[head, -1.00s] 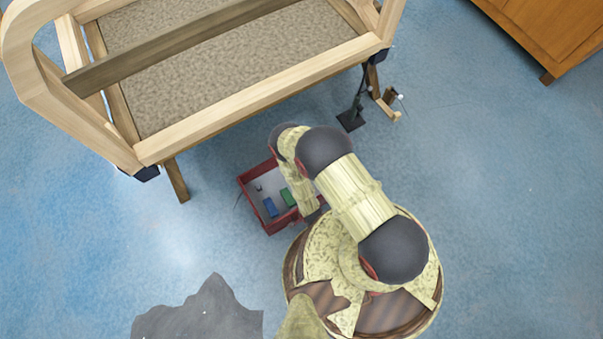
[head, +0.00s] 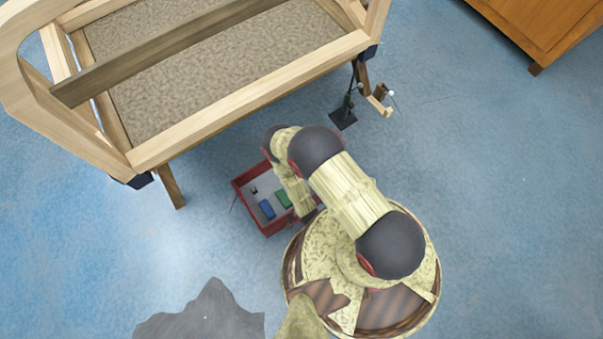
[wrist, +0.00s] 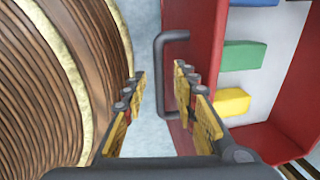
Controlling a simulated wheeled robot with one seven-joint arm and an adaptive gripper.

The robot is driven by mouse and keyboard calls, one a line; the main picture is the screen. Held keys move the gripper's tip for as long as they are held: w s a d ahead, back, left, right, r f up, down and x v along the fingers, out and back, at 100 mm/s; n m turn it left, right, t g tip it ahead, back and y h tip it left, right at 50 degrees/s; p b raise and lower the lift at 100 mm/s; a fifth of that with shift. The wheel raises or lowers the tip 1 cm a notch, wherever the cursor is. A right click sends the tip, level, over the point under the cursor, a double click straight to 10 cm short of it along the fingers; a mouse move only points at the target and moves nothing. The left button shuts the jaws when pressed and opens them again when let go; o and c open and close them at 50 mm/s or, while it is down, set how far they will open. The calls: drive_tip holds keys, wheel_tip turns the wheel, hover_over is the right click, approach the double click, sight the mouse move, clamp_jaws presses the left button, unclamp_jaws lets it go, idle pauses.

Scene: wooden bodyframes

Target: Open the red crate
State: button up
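The red crate (head: 242,199) stands on the floor beside my base, with its top open and blocks inside. In the wrist view its red wall (wrist: 202,45) is at the right, with a dark U-shaped handle (wrist: 161,75) on the side facing my base. My gripper (wrist: 160,80) is open, its yellow-padded fingers on either side of the handle's outer bar in the picture. Whether a finger touches the handle I cannot tell. In the head view my arm hides the gripper and the crate's right part.
In the crate lie a blue block (head: 266,208), a green block (wrist: 243,55) and a yellow block (wrist: 232,102). The wooden frame table (head: 250,102) stands behind. A dark stand (head: 343,117) is by its leg. My round base is close to the crate.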

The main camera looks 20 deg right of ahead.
wheel_tip(320, 180, up, 12)
drive_tip(key=s, duration=0.2)
drive_tip(key=shift+d, duration=0.3)
drive_tip(key=shift+f, duration=0.1)
idle(0.6)
